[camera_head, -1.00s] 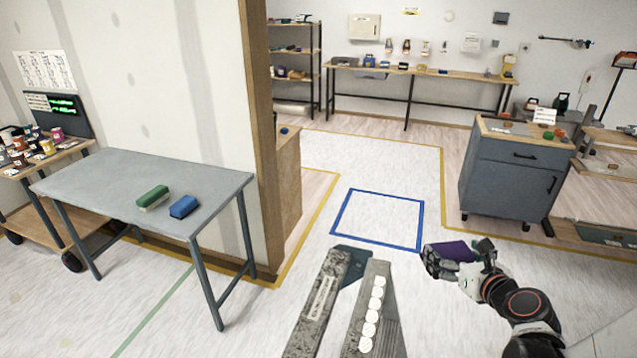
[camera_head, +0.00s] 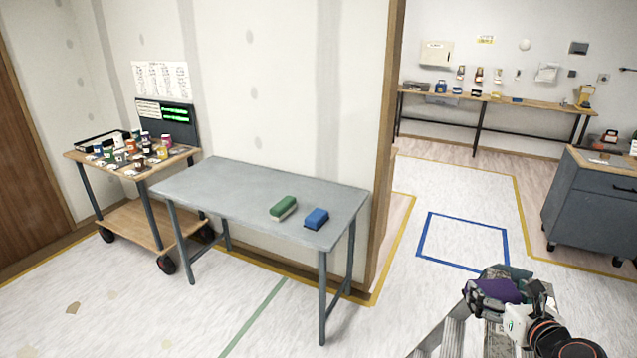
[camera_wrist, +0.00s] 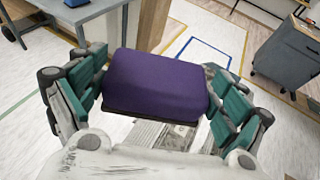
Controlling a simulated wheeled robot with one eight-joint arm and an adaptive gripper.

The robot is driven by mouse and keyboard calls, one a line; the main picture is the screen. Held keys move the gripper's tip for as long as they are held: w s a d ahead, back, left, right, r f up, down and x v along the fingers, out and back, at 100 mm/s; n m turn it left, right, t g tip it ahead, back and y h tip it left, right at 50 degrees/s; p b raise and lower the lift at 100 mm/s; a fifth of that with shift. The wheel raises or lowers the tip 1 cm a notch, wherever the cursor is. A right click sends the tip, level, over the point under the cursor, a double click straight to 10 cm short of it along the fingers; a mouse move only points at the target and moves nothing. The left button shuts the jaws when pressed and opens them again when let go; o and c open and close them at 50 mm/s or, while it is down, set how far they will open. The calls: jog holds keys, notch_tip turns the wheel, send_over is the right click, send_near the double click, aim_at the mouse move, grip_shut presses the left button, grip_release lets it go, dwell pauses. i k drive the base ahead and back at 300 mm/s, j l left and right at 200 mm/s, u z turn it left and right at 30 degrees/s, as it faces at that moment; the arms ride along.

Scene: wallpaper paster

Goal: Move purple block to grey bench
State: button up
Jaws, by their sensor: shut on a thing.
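My gripper (camera_head: 503,290) is shut on the purple block (camera_wrist: 157,83), which fills the middle of the wrist view between the green finger pads. The block also shows in the head view (camera_head: 492,290), partly hidden by the fingers, held above the floor at lower right. The grey bench (camera_head: 215,183) stands left of centre in the head view, against the wall and well to the left of my gripper. A green block (camera_head: 283,208) and a blue block (camera_head: 316,218) lie side by side on its right half. Its left half is bare.
A wooden cart (camera_head: 130,218) with several paint pots stands left of the bench. A wall end with a wooden edge (camera_head: 390,150) rises behind the bench's right end. A grey cabinet (camera_head: 590,215) is at far right. Floor in front of the bench is clear.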

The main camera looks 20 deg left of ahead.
aim_at(256, 189)
jog(key=i+j, duration=0.1)
jog(key=j, duration=0.55)
jog(key=i+j, duration=0.1)
jog(key=j, duration=0.55)
jog(key=i+j, duration=0.1)
jog(key=j, duration=0.55)
jog(key=i+j, duration=0.1)
jog(key=j, duration=0.55)
jog(key=i+j, duration=0.4)
jog(key=i, duration=0.25)
jog(key=i+j+z, duration=0.1)
jog(key=i+j, duration=0.35)
jog(key=i, duration=0.15)
jog(key=i+l, duration=0.25)
jog(key=i, duration=0.25)
